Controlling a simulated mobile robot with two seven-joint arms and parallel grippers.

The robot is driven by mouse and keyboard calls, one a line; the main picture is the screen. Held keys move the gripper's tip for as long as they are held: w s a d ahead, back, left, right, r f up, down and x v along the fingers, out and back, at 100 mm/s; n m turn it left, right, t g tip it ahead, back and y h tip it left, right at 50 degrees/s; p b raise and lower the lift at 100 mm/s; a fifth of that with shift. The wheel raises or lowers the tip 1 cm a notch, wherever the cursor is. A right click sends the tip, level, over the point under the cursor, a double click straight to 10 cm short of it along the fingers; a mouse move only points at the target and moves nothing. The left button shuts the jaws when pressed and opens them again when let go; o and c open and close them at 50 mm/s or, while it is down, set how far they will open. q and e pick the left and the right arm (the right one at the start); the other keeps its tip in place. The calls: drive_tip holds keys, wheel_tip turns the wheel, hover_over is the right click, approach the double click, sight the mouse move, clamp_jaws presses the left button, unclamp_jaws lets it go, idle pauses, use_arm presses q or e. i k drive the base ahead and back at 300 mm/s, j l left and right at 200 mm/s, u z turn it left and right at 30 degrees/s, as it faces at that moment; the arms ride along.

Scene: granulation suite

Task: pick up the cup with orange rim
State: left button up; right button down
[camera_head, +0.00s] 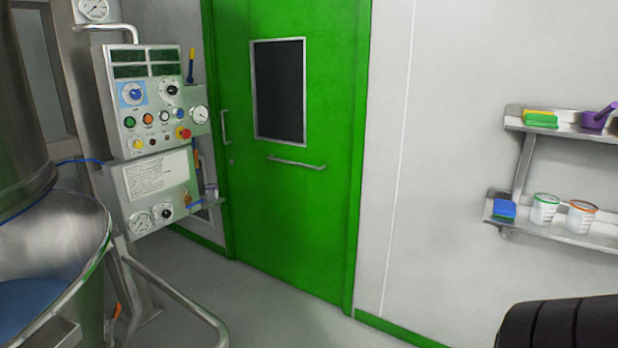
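The cup with the orange rim (581,216) stands upright on the lower wall shelf at the right of the head view. It is whitish and translucent with an orange band at the top. A similar cup with a green rim (544,208) stands just to its left, with a small gap between them. Neither of my grippers shows in this view.
The lower shelf (560,236) also bears a blue sponge-like block (504,210). The upper shelf (563,133) holds a yellow-green block (540,119) and a purple scoop (600,117). A green door (290,210), control panel (150,110) and steel vessel (80,240) stand leftward. Floor before the door is clear.

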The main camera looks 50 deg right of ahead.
sight(581, 214)
drive_tip(key=z, duration=3.15)
